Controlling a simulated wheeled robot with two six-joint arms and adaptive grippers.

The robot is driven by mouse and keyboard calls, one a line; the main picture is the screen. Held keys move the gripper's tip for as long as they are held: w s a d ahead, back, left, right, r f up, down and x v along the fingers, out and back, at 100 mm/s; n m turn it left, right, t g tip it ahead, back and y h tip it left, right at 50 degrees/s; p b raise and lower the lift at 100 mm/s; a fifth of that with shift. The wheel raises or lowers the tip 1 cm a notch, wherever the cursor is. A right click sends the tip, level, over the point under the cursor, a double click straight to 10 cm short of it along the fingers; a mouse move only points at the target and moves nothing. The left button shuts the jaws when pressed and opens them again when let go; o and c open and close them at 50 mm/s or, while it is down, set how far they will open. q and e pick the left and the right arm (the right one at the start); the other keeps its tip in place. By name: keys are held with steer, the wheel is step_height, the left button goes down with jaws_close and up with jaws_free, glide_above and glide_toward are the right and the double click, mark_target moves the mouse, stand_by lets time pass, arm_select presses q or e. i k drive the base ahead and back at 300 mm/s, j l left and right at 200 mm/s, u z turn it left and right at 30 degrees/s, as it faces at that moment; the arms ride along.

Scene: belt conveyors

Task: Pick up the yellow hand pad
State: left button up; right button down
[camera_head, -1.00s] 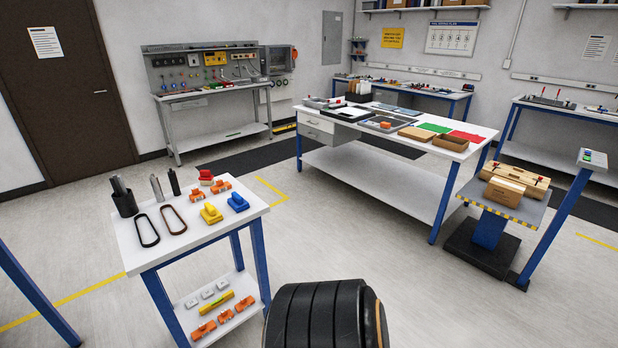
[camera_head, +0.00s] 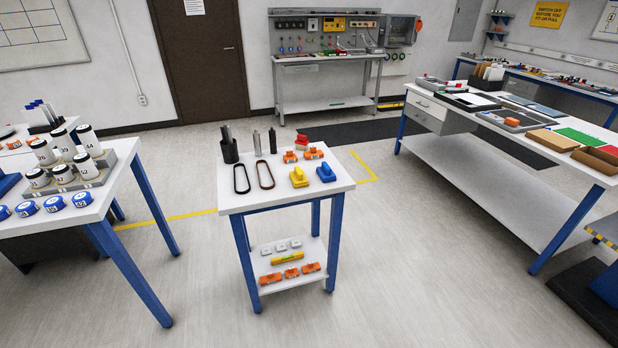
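The yellow hand pad (camera_head: 299,178) stands on the top of a small white table with blue legs (camera_head: 283,198), near the middle of the head view. A blue hand pad (camera_head: 325,172) of similar shape stands just to its right. A red one (camera_head: 301,141) is farther back. Orange pieces (camera_head: 290,157) lie behind the yellow pad. Neither of my grippers shows in the view.
Two dark belt loops (camera_head: 241,179) and a black cup (camera_head: 230,151) share the tabletop. A table with white canisters (camera_head: 87,140) stands left, a long workbench (camera_head: 480,158) right.

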mark_target(299, 176)
steer(key=u, duration=4.2)
steer(key=z, duration=4.2)
steer(key=i+j+z, duration=0.2)
steer(key=i, duration=0.2)
steer(key=i+j+z, duration=0.2)
steer(key=i, duration=0.2)
